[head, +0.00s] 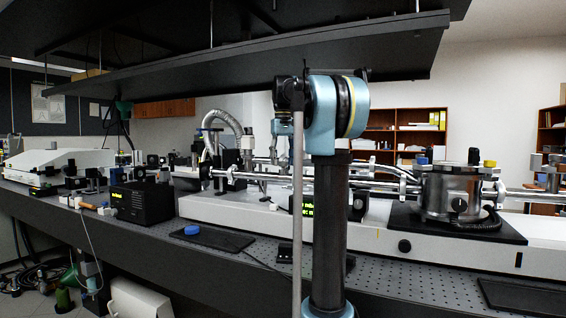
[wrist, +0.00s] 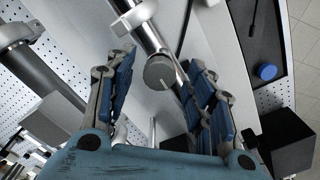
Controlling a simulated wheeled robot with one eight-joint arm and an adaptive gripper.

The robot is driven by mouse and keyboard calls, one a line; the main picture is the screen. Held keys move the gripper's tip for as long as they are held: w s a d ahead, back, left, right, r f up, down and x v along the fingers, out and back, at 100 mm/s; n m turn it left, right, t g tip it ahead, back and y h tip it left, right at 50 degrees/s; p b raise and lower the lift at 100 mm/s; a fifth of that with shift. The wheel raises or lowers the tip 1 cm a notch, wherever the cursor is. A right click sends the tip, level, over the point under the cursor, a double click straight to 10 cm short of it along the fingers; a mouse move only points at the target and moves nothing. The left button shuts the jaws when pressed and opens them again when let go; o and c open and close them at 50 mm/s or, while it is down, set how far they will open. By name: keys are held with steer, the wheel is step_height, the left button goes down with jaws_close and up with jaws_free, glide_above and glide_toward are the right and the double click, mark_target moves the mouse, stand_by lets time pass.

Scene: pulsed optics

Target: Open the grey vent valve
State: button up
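In the wrist view a round grey knob (wrist: 160,72) with a thin light line on its face sits at the end of a shiny metal pipe (wrist: 145,35). It looks like the grey vent valve, though I cannot read any label. My gripper (wrist: 160,60) is open, with one blue-padded finger to the left of the knob and the other to its right. The right finger is close to the knob; I cannot tell whether it touches. In the head view my arm stands in front of this area, and I cannot make out the knob there.
A long metal beam pipe (head: 375,186) runs above the white bench section (head: 385,242). A steel chamber (head: 450,190) stands at right. A blue disc (head: 191,229) lies on a black pad (head: 224,239), near a black display box (head: 143,202). A dark shelf (head: 250,65) hangs overhead.

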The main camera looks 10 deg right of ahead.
step_height(320, 180, up, 12)
stand_by(0.8)
stand_by(0.4)
